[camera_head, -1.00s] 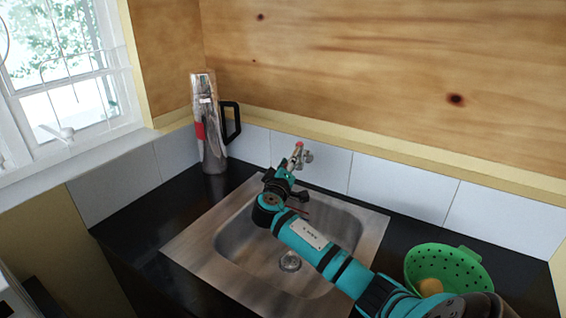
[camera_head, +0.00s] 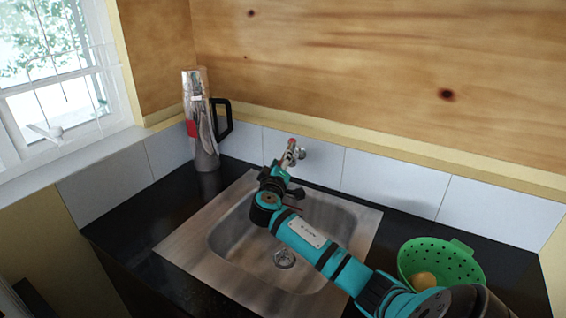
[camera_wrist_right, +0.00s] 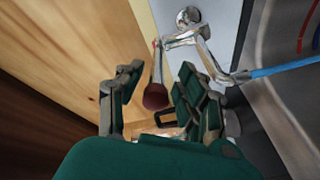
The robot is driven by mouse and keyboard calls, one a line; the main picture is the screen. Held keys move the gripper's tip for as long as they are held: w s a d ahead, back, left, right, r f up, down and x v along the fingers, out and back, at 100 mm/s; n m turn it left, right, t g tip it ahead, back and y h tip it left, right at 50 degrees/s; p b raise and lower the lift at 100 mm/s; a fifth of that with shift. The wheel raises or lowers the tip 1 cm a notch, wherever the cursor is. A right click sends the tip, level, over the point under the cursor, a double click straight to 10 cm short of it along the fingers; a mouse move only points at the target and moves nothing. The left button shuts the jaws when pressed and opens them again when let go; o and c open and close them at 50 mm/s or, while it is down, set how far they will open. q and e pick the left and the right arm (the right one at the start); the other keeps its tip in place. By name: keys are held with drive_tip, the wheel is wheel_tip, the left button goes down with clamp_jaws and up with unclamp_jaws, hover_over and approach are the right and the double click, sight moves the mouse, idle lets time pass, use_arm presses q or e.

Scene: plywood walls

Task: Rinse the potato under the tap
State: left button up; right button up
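The potato (camera_head: 424,281) is a yellow-brown lump inside the green colander (camera_head: 458,263), right of the sink. The metal tap (camera_head: 290,152) is on the wall behind the sink (camera_head: 225,235). My right gripper (camera_head: 274,178) is at the tap, partly hidden by its own arm. In the right wrist view its fingers (camera_wrist_right: 158,90) are apart, with the tap's lever and dark red knob (camera_wrist_right: 155,97) showing between them; I cannot tell if they touch. A blue streak (camera_wrist_right: 285,67) like running water leaves the spout (camera_wrist_right: 205,55). My left gripper is out of view.
A tall metal flask (camera_head: 201,125) with a black handle stands in the back left corner. Black worktop (camera_head: 125,222) is clear left of the sink. Tiles and a plywood wall close off the back; a window (camera_head: 55,75) is at the left.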

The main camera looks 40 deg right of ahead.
drive_tip(key=shift+s, duration=0.1)
drive_tip(key=v, duration=1.2)
